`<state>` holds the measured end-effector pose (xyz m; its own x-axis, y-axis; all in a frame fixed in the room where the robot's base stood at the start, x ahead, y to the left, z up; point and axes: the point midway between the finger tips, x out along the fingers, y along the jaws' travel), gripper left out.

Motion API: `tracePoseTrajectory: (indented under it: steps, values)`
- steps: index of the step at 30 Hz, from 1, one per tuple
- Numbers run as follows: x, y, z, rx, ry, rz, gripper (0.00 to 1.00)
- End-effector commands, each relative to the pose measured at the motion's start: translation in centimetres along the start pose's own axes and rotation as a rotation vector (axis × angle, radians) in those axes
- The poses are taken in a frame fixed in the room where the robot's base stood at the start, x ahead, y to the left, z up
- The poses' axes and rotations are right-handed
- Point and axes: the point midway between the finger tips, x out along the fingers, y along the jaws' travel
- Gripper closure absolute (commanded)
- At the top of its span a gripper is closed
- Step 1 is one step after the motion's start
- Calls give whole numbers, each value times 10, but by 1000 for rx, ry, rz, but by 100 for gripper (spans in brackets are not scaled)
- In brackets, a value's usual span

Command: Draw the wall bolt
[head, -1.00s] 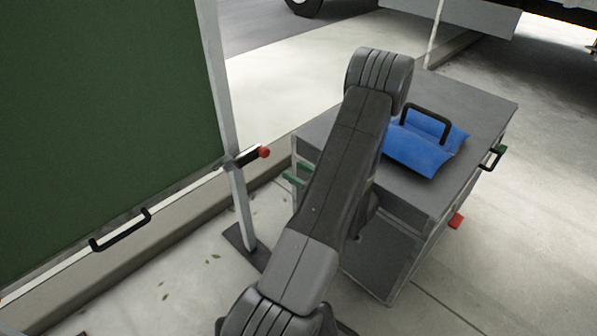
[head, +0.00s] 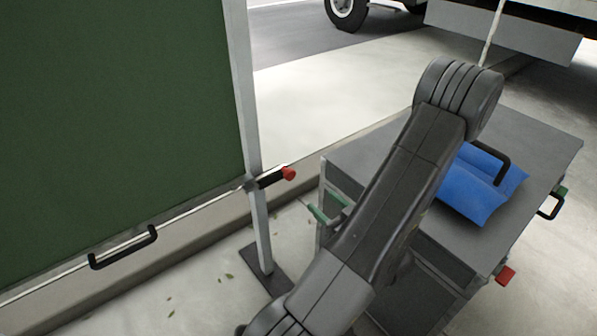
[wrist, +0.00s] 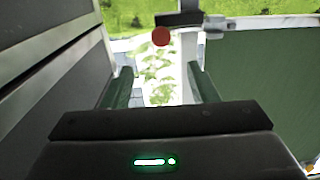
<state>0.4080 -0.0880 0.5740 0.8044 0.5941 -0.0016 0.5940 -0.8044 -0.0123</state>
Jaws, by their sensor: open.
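The wall bolt is a black bar (head: 268,180) with a red knob (head: 289,173) at its right end, set at the grey post beside the green panel (head: 120,120). In the wrist view the red knob (wrist: 160,36) and black bar (wrist: 180,19) are ahead, above the fingertips. My gripper (wrist: 163,72) is open and empty, its two green fingers apart with a gap to the knob. In the head view its green fingers (head: 328,210) show to the right of and below the knob, beside the cart. My arm hides much of the gripper.
A grey cart (head: 535,150) with a blue bag (head: 475,195) on top stands at the right, close to my arm. A black handle (head: 123,247) is on the panel's lower edge. The grey post (head: 260,225) stands on a dark foot. A truck is behind.

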Motion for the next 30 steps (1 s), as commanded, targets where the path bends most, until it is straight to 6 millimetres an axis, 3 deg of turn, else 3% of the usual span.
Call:
tracePoseTrajectory:
  steps: [8,30]
  values:
    - [7,-7,-1,-13,0,4,47]
    - [84,-7,-1,-13,2,2,47]
